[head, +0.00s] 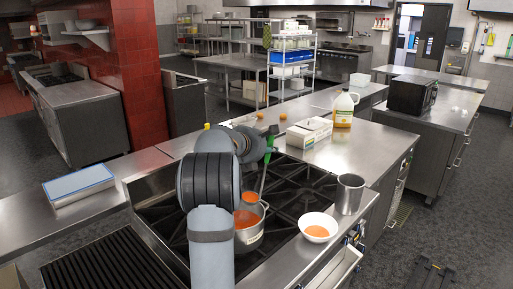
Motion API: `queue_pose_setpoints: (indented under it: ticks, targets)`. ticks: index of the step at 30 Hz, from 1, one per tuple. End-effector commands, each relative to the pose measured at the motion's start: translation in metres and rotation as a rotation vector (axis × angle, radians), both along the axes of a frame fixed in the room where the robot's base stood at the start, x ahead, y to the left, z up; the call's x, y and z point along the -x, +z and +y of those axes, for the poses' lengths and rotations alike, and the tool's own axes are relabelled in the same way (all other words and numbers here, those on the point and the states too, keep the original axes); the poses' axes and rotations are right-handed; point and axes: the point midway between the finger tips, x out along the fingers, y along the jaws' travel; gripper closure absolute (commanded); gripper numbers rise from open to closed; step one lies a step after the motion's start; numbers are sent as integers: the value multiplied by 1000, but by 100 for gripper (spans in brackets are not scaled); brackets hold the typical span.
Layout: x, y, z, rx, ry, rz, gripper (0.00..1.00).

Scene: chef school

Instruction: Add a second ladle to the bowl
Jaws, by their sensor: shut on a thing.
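A white bowl (318,230) with orange soup in it sits on the steel ledge at the front right of the stove. A steel pot (250,238) with orange soup stands on the stove, partly hidden behind my arm. My gripper (268,152) is above and behind the pot, partly hidden by my own arm. It is shut on the ladle (263,180), whose thin handle runs down toward the pot. An orange patch of soup (250,197) shows near the ladle's lower end, over the pot; I cannot tell whether the ladle's cup is clear of the rim.
A steel cylindrical container (349,194) stands just behind and right of the bowl. A white box (309,132) and a jug (344,109) stand on the counter behind. Black stove grates (295,190) lie between pot and bowl.

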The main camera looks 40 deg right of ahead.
Motion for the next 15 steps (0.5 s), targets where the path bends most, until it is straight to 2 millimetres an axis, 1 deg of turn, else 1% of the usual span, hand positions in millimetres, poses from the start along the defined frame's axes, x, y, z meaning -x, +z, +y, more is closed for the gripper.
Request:
queue_pose_setpoints:
  ticks: [1, 15]
  targets:
    - [5, 0, -5, -1, -3, -1, 100]
    - [46, 1, -51, 0, -3, -1, 100]
